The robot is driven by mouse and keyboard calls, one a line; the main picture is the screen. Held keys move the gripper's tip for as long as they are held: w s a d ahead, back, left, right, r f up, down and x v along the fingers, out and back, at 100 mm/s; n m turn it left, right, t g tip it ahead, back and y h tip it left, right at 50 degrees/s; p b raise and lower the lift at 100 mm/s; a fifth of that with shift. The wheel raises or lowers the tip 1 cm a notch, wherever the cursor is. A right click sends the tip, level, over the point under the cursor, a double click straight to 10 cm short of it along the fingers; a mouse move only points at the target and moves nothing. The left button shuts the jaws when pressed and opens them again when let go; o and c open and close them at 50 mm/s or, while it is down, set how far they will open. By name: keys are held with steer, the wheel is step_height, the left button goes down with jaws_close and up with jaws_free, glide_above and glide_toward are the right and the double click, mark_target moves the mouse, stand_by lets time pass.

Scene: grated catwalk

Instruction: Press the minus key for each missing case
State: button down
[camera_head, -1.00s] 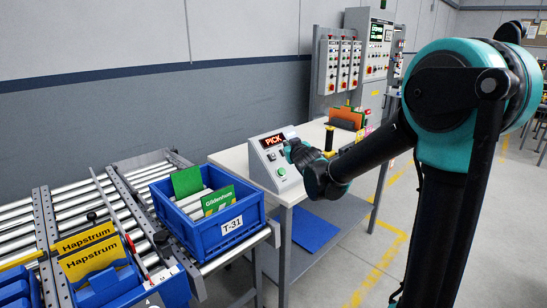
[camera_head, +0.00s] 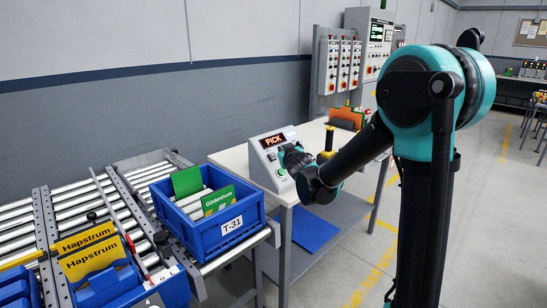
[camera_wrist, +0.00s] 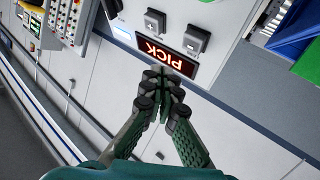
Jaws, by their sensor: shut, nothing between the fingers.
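A grey-white control box (camera_head: 263,160) with a lit red "PICK" display (camera_head: 273,141) stands on the white table. In the wrist view the display (camera_wrist: 166,54) appears upside down, with two grey square keys (camera_wrist: 153,20) (camera_wrist: 197,40) beyond it; their symbols are too small to read. In the head view my gripper (camera_head: 287,150) covers part of the box's right side.
A blue tote (camera_head: 215,238) labelled T-31 holds green cards, one marked Gildenhum (camera_head: 217,200). Yellow Hapstrum cards (camera_head: 92,257) stand in blue bins at left, beside a roller conveyor (camera_head: 70,208). A yellow-topped black post (camera_head: 329,139) stands right of the box.

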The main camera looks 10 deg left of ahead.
mark_target(274, 154)
steer(key=shift+w+a+f, duration=0.4)
steer(key=shift+a+f, duration=0.15)
steer(key=shift+f, duration=0.1)
steer(key=shift+w+a+f, duration=0.4)
steer(key=shift+a+f, duration=0.1)
steer(key=shift+f, duration=0.15)
stand_by(0.6)
steer(key=shift+w+a+f, duration=0.15)
steer(key=shift+a+f, duration=0.05)
steer(key=shift+f, duration=0.1)
steer(key=shift+w+a+f, duration=0.4)
steer(key=shift+a+f, duration=0.1)
steer(key=shift+f, duration=0.1)
stand_by(1.3)
stand_by(0.3)
steer(key=shift+s+d+r, duration=0.55)
steer(key=shift+d+r, duration=0.15)
steer(key=shift+r, duration=0.2)
steer(key=shift+s+d+r, duration=0.55)
steer(key=shift+d+r, duration=0.15)
steer(key=shift+r, duration=0.2)
steer(key=shift+s+d+r, duration=0.55)
steer(key=shift+d+r, duration=0.15)
steer(key=shift+r, duration=0.15)
